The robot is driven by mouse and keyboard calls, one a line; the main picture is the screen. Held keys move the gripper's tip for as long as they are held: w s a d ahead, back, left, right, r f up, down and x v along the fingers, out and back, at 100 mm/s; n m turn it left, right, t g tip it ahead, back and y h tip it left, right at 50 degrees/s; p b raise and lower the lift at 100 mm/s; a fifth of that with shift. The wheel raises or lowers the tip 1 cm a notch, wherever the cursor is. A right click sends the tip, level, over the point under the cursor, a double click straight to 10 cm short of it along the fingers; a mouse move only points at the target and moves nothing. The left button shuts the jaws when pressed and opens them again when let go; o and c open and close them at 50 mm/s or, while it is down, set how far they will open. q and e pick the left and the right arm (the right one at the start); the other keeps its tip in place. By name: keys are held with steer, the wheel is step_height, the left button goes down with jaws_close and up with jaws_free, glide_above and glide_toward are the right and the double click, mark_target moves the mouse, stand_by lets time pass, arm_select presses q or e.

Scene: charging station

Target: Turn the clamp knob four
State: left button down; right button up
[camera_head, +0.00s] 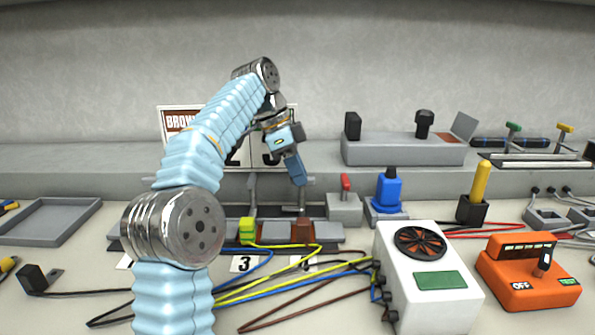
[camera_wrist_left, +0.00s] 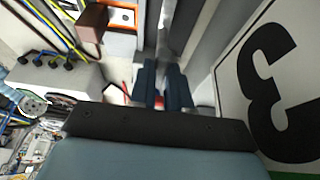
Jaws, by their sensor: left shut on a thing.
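My left gripper (camera_head: 298,180) reaches down from above at the centre of the head view, over the clamp with a brown block (camera_head: 303,230). Its dark blue fingers (camera_wrist_left: 162,88) show close together in the left wrist view. They are shut on clamp knob four, which the fingers mostly hide. The brown block also shows at the top left of the wrist view (camera_wrist_left: 92,22). The plate in front of this clamp is partly covered by cables. Another clamp with a yellow-green block (camera_head: 247,231) stands to its left, behind the plate marked 3 (camera_head: 244,264). My right gripper is out of view.
A grey box with a red lever (camera_head: 345,187) and a blue connector (camera_head: 389,190) stand close to the right. A white fan box (camera_head: 430,285) and an orange on/off box (camera_head: 527,272) stand front right. Loose cables (camera_head: 290,285) cross the front. A grey tray (camera_head: 48,220) lies left.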

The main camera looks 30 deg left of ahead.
arm_select(q)
steer(key=c, duration=1.1)
jaws_free()
